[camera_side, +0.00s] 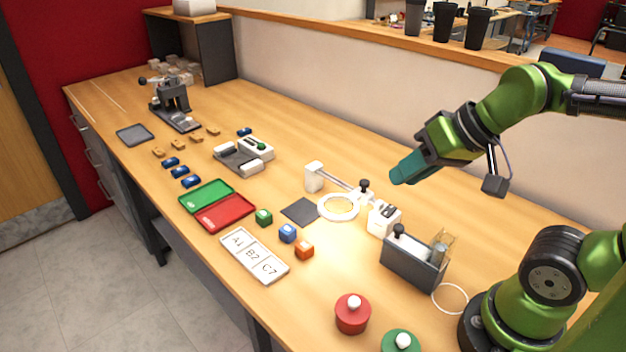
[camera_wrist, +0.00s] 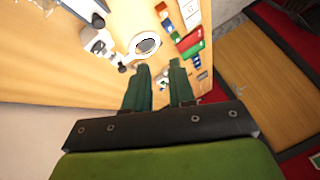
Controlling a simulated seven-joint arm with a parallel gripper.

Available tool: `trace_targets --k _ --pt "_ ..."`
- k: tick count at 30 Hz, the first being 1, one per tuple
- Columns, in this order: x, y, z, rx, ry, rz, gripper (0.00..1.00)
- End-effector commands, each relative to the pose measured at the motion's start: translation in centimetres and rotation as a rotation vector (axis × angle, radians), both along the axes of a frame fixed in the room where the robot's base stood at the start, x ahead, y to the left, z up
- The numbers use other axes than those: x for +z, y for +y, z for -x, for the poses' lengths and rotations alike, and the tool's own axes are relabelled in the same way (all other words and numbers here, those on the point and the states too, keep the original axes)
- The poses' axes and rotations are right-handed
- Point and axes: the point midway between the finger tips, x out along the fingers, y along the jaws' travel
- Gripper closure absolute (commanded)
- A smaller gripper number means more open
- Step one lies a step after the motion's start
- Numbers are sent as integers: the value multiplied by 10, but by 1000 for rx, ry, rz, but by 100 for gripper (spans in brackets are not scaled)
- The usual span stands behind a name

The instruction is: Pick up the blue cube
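The blue cube (camera_side: 287,233) sits on the wooden table between a green cube (camera_side: 264,217) and an orange cube (camera_side: 304,249). It also shows small near the top of the wrist view (camera_wrist: 164,15). My gripper (camera_side: 400,177) hangs well above the table, to the right of and higher than the cube, over the magnifier area. In the wrist view my gripper's two green fingers (camera_wrist: 160,72) stand apart with nothing held between them. The blue cube is not touched and nothing covers it.
A white magnifier ring (camera_side: 338,207) and dark square pad (camera_side: 301,211) lie behind the cube. A label plate (camera_side: 254,255) and red tray (camera_side: 225,212) lie to its left. A grey holder (camera_side: 413,262) and red knob (camera_side: 352,314) stand right.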

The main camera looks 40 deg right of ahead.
Motion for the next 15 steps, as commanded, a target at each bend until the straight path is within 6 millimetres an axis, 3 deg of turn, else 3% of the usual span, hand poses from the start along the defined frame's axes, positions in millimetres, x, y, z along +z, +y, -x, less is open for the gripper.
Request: trace_targets --k 1,7,15 --pt "0 0 0 0 0 0 68" --pt "0 0 0 0 0 0 37" --pt "0 1 0 3 1 0 36"
